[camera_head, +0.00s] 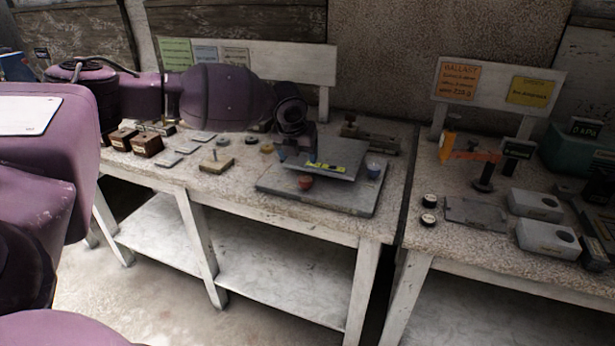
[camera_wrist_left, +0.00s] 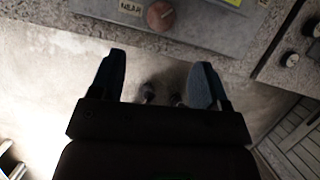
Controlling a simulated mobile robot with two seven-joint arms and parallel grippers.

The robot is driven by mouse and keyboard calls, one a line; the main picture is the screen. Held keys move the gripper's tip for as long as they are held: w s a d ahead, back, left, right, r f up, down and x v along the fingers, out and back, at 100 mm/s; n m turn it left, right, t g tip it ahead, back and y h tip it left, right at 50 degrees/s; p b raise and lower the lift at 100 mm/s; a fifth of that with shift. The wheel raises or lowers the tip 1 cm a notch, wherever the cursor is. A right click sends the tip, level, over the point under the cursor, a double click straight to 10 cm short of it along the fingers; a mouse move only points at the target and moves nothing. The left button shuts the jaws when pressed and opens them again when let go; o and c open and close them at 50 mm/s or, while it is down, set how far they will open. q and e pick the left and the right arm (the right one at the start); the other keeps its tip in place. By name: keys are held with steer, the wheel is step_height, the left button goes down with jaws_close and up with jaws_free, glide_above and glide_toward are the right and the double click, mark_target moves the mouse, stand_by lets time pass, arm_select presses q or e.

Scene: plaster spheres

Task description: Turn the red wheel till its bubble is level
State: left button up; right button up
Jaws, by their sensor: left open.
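The red wheel (camera_head: 306,183) sits at the front edge of a grey base plate (camera_head: 272,183). It also shows at the top of the left wrist view (camera_wrist_left: 160,16), beside a label reading "NEAR" (camera_wrist_left: 131,7). A yellow-green level (camera_head: 326,167) lies on the raised grey top plate (camera_head: 340,155); its bubble is too small to read. A blue wheel (camera_head: 374,168) is at the right. My left gripper (camera_head: 297,152) is over the plate's left side in the head view. In the wrist view its fingers (camera_wrist_left: 158,80) are apart and empty, with the red wheel beyond the tips.
Wooden blocks (camera_head: 147,144) and small flat pieces (camera_head: 185,148) lie on the table's left. A dark metal device (camera_head: 370,136) stands behind the plate. A second table at right, across a narrow gap, holds grey boxes (camera_head: 547,239) and an orange device (camera_head: 468,153).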

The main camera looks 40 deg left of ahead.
mark_target(305, 178)
arm_select(q)
steer(key=shift+m, duration=0.3)
steer(key=b+x, duration=0.2)
steer(key=x, duration=0.7)
steer(key=shift+w+f, duration=0.15)
steer(key=shift+f, duration=0.05)
steer(key=shift+w+a+f, duration=0.15)
steer(key=shift+w+f, duration=0.15)
steer(key=shift+f, duration=0.35)
arm_select(e)
step_height(305, 178, down, 2)
steer(key=shift+f, duration=0.1)
arm_select(q)
steer(key=shift+c, duration=0.5)
